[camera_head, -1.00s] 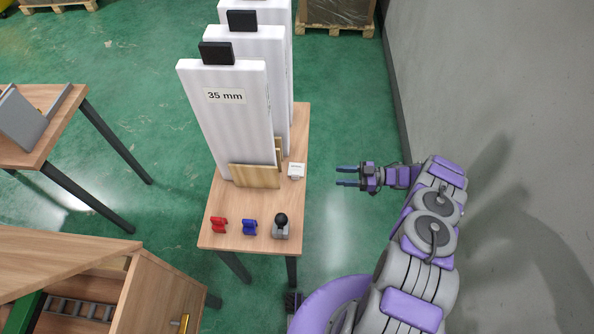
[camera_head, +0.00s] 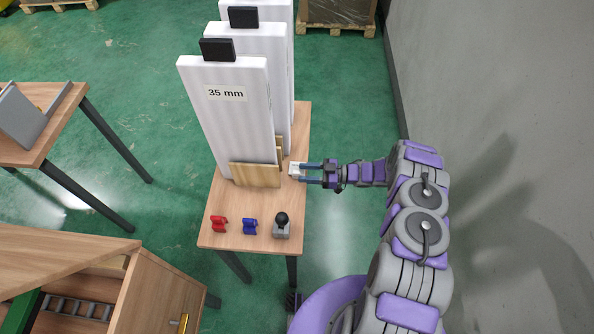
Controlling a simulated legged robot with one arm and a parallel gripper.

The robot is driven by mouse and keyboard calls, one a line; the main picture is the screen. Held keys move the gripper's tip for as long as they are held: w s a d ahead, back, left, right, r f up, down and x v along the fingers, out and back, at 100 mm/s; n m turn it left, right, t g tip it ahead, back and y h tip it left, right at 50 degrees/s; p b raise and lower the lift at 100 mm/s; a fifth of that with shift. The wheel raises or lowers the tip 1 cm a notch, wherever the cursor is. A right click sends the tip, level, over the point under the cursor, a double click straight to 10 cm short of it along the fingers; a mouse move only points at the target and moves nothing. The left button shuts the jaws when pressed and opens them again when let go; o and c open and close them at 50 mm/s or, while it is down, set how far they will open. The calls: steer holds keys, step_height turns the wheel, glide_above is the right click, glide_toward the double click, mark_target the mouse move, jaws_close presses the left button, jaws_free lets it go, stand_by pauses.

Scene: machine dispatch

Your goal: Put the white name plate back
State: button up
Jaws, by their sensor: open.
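The white name plate (camera_head: 295,169) is a small white block on the right edge of the wooden table, beside the wooden holder of the front white board. My gripper (camera_head: 306,173) points left at it from the right side of the table. Its two blue fingers are open, with their tips at the name plate, one towards its far side and one towards its near side. I cannot tell whether the fingers touch it.
Tall white boards stand in a row on the table, the front one (camera_head: 232,120) labelled "35 mm". A red piece (camera_head: 219,224), a blue piece (camera_head: 249,226) and a grey piece with a black knob (camera_head: 282,228) stand at the table's near end. A grey wall (camera_head: 490,90) rises at the right.

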mark_target(296, 172)
steer(key=shift+a+r, duration=0.1)
steer(key=shift+a, duration=1.85)
steer(key=shift+d, duration=0.1)
jaws_close()
